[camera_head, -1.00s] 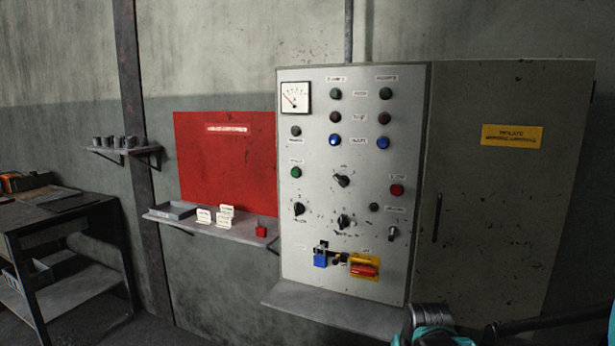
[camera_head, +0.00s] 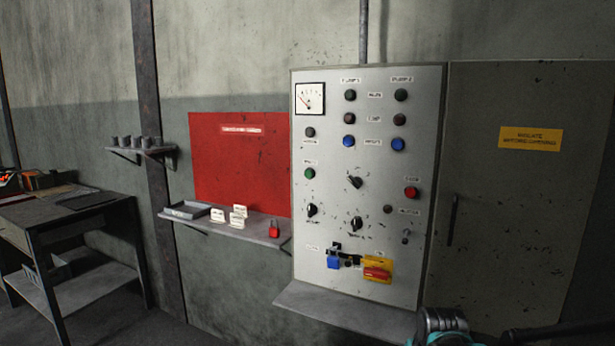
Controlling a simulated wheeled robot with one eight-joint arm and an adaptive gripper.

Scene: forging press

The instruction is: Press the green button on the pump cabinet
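The grey pump cabinet (camera_head: 335,200) hangs on the wall near the middle of the view, with its control panel facing me. The green button (camera_head: 310,174) is on the panel's left side, below a small dark button and above a black rotary knob (camera_head: 312,210). Nothing covers it. A red button (camera_head: 411,193) is on the panel's right side. Part of my arm, metal and teal, shows at the bottom right edge, apart from the green button. My gripper's fingers are not in view.
A sloping ledge (camera_head: 340,312) juts out under the panel. Left are a red board (camera_head: 240,170), a shelf (camera_head: 215,228) with white tags and a red padlock, and a dark workbench (camera_head: 80,208).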

